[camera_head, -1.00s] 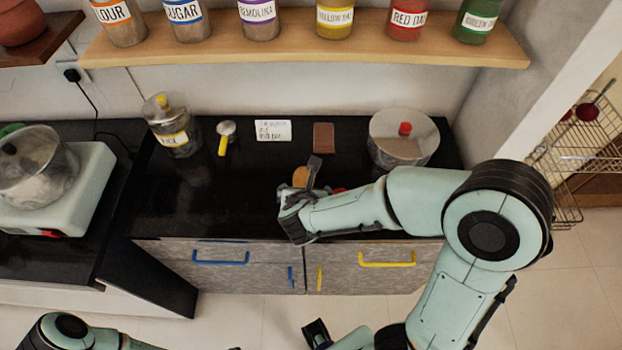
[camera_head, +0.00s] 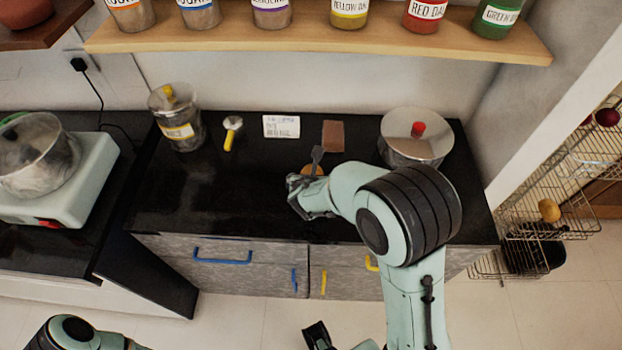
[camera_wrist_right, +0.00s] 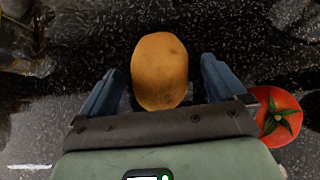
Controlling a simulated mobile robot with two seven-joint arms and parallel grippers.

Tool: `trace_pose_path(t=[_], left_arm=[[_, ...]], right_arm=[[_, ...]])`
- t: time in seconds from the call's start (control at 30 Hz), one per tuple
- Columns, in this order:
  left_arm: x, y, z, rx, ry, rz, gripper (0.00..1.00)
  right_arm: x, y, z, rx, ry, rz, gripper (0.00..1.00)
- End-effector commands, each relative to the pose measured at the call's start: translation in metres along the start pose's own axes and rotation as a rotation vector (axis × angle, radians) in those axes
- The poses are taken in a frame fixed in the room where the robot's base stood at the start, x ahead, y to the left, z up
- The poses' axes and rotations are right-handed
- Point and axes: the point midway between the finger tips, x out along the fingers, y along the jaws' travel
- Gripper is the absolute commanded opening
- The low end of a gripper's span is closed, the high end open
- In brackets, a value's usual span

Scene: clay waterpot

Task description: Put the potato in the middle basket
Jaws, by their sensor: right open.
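The potato (camera_wrist_right: 160,72) is brown-yellow and lies on the black counter. In the right wrist view it sits between the two fingers of my right gripper (camera_wrist_right: 158,88). The fingers are open, with a gap on each side of the potato. In the head view my right gripper (camera_head: 306,186) is low over the counter, and only the potato's top (camera_head: 313,170) shows behind it. The middle basket (camera_head: 570,228) is part of the wire rack at the right and holds a round brown-yellow item (camera_head: 549,210).
A red tomato (camera_wrist_right: 278,115) lies close beside the right finger. A steel pot (camera_head: 415,150) with a red knob stands right of the gripper. A jar (camera_head: 178,125), a card (camera_head: 281,126) and a brown block (camera_head: 333,136) sit at the back.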

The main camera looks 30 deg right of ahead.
Motion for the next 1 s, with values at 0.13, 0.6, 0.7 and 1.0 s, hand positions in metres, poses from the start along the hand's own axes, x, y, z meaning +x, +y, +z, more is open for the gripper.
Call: trace_pose_path(t=[0.13,0.6,0.7,1.0], left_arm=[[0.002,-0.001,0.000,0.000,-0.001,0.000,0.43],[0.002,-0.001,0.000,0.000,-0.001,0.000,0.43],[0.002,-0.001,0.000,0.000,-0.001,0.000,0.43],[-0.009,0.003,-0.001,0.001,0.003,0.001,0.43]], right_arm=[[0.007,0.000,0.000,-0.001,0.000,0.000,0.97],[0.006,0.000,0.001,0.000,-0.001,0.001,0.28],[0.006,0.000,0.001,0.000,-0.001,0.001,0.28],[-0.006,0.001,0.014,0.003,-0.003,0.003,0.28]])
